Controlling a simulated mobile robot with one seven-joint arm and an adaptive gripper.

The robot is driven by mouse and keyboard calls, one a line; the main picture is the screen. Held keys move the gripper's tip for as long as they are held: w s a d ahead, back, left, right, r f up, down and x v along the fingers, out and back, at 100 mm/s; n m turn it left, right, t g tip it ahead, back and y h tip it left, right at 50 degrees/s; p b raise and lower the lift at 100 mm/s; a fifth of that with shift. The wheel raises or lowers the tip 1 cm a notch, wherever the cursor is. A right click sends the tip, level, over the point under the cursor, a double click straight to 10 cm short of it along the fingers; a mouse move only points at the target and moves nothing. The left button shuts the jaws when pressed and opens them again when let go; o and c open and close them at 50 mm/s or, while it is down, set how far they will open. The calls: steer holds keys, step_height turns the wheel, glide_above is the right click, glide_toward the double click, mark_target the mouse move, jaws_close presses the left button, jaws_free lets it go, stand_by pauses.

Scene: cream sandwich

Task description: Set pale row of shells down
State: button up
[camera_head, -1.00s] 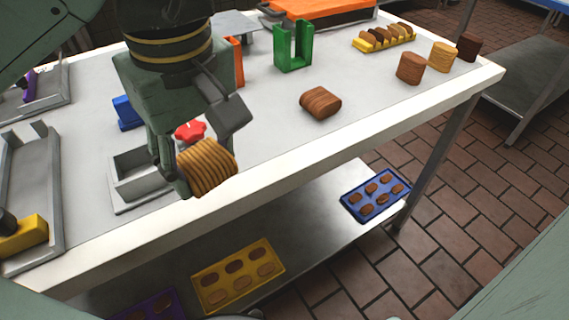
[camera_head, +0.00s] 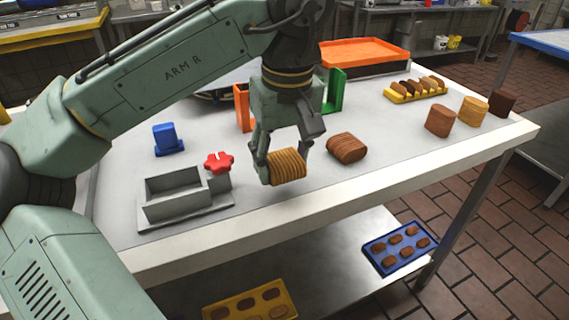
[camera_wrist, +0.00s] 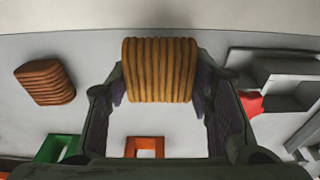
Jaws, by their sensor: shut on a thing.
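The pale row of shells (camera_head: 287,167) is a ridged golden-tan block. My gripper (camera_head: 283,160) is shut on it, one finger at each end. It is close over the tabletop near the front edge; I cannot tell if it touches. In the wrist view the pale row (camera_wrist: 160,70) sits between the fingertips (camera_wrist: 160,85), its ridges running up and down the picture. A darker brown row of shells (camera_head: 347,148) lies on the table just right of my gripper; it also shows at the left of the wrist view (camera_wrist: 45,82).
A grey two-part holder (camera_head: 185,205) with a red knob (camera_head: 218,162) stands to the left. Behind are a blue block (camera_head: 168,139), orange (camera_head: 243,108) and green (camera_head: 336,90) brackets. Upright rows (camera_head: 440,120) and a yellow rack (camera_head: 415,90) stand right. Front table between is clear.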

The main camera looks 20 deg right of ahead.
mark_target(284, 170)
steer(key=shift+w+d, duration=0.25)
steer(key=shift+w, duration=0.2)
steer(key=shift+w+d+f, duration=0.1)
steer(key=shift+w+f, duration=0.05)
steer(key=shift+f, duration=0.75)
steer(key=shift+w+d+f, duration=0.1)
steer(key=shift+w+f, duration=0.05)
steer(key=shift+f, duration=0.75)
steer(key=shift+f, duration=0.1)
steer(key=shift+f, duration=0.1)
steer(key=o, duration=1.2)
steer(key=shift+c, duration=0.2)
steer(key=r, duration=0.4)
steer(key=s+r, duration=0.1)
steer(key=r, duration=0.3)
steer(key=r+p, duration=0.1)
steer(key=r, duration=0.3)
steer(key=shift+s+r, duration=0.15)
steer(key=shift+s, duration=0.1)
